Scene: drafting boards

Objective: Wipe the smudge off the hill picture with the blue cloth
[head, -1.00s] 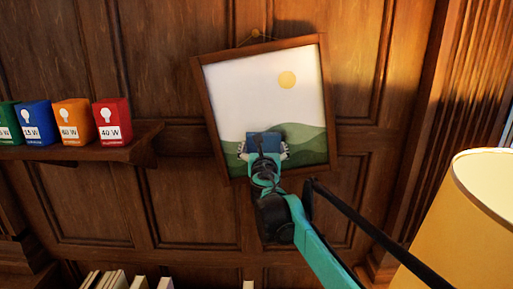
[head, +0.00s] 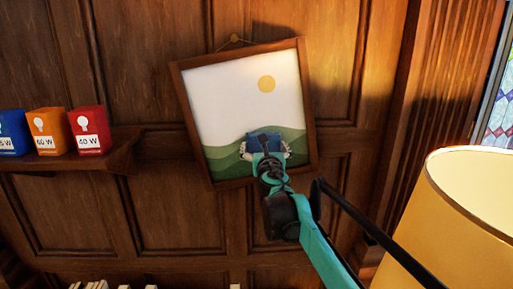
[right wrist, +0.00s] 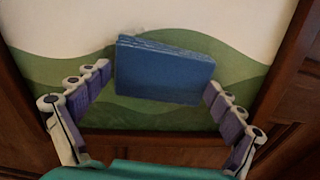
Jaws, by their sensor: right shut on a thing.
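The hill picture (head: 228,100) hangs tilted on the panelled wall in a brown wooden frame, with green hills, a pale sky and a yellow sun. My right gripper (head: 267,150) is at its lower middle, over the hills, shut on the folded blue cloth (head: 262,141). In the right wrist view the cloth (right wrist: 165,72) lies between the purple-padded fingers, flat to the picture or very near it; contact is hard to judge. I cannot make out a clear smudge; the cloth and gripper hide part of the hills. My left gripper is out of view.
A wooden shelf (head: 75,164) at the left holds blue, orange and red bulb boxes (head: 88,130). A yellow lampshade (head: 440,220) stands at the lower right, close to my right arm. Tops of pale books show at the bottom left.

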